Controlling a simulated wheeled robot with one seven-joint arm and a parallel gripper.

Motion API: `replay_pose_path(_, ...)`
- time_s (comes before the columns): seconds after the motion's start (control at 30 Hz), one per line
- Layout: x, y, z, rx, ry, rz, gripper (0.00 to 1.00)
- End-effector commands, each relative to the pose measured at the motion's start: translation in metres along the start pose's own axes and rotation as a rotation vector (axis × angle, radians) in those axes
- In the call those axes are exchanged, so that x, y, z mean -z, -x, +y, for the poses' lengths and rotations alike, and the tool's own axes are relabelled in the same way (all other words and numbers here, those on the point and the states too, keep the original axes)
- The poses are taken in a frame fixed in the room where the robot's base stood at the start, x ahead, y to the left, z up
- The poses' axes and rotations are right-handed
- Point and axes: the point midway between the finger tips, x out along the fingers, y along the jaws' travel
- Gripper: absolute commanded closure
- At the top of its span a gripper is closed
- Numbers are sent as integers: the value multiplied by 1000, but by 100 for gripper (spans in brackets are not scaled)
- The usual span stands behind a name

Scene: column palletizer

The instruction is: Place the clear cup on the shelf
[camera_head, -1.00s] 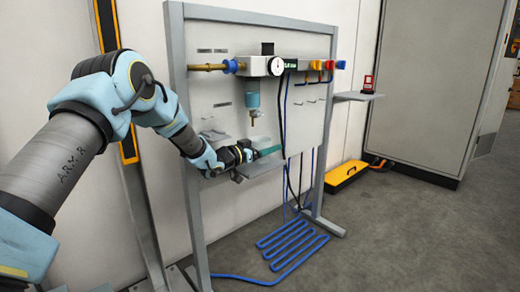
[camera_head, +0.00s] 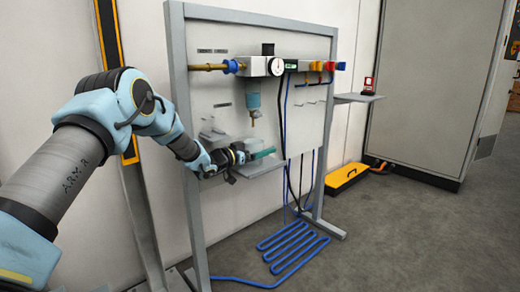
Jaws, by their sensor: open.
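A small pale, see-through piece that looks like the clear cup (camera_head: 253,144) is at the shelf (camera_head: 262,168), just behind my gripper's fingers. It is too small to tell whether it touches them. The shelf is a grey ledge on the front of the grey panel. My gripper (camera_head: 262,154) is open, low over the shelf, with its teal fingers pointing right. A blue-tinted bowl (camera_head: 253,95) with a brass tip hangs under the regulator above.
The regulator with a gauge (camera_head: 276,66) and coloured valves (camera_head: 316,67) line the panel's top. Dark and blue hoses hang right of the shelf. A side shelf (camera_head: 358,98) holds a red item. Blue tubing (camera_head: 292,246) lies on the floor.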

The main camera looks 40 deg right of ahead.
Motion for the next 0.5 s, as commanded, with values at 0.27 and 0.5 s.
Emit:
replay_pose_path(0.27,2,13,-1,2,0,-2,0)
replay_pose_path(0.5,3,61,-1,3,2,-2,0)
